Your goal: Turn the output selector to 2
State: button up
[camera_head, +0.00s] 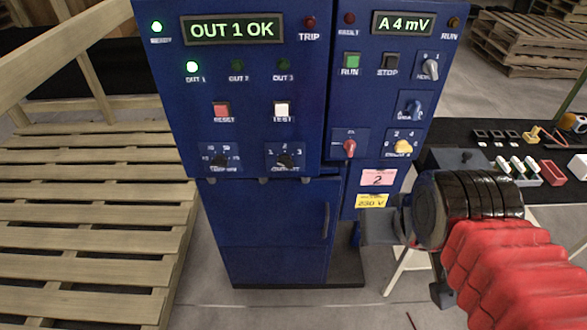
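The output selector (285,161) is a black rotary knob at the lower right of the left blue panel, with a small scale marked 1, 2, 3. Its exact pointing is too small to tell. The display (232,30) above reads "OUT 1 OK", and the green OUT 1 lamp (192,67) is lit while OUT 2 and OUT 3 are dark. My gripper (375,228) is at the right, in front of the cabinet's lower right part, below and right of the selector and apart from it. Its fingers are seen side-on, and their opening is unclear.
A similar black knob (219,161) sits left of the selector, below the red reset (222,109) and white test (282,109) buttons. The right panel carries a red knob (349,149) and a yellow knob (403,146). Pallets (90,220) stand left; a black bench (450,130) stands right.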

aim_at(284, 160)
jog(key=k, duration=1.5)
jog(key=u, duration=1.15)
jog(key=i, duration=1)
